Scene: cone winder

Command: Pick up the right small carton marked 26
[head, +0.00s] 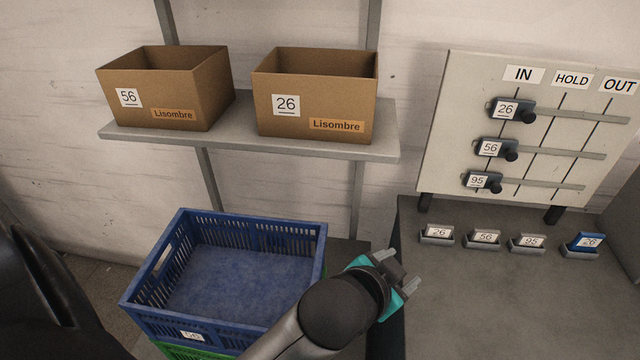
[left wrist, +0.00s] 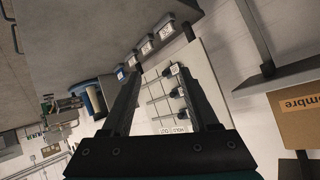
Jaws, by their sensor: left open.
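The brown open-topped carton marked 26 (head: 345,105) stands upright on the right part of the grey shelf in the head view, with a Lisombre label. A similar carton marked 56 (head: 160,93) stands to its left, with a gap between. My left gripper (head: 402,271) is open and empty, below and to the right of the shelf, beside the blue crate. In the left wrist view its two dark fingers (left wrist: 160,60) are apart with nothing between them. A carton (left wrist: 297,115) is cut off at the right edge there, its number out of sight. My right gripper is not visible.
Below is an empty blue crate (head: 313,262) on a green one (head: 180,350). At right, a board (head: 450,120) with sliding tags stands on a grey bench (head: 480,310) holding several small card holders.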

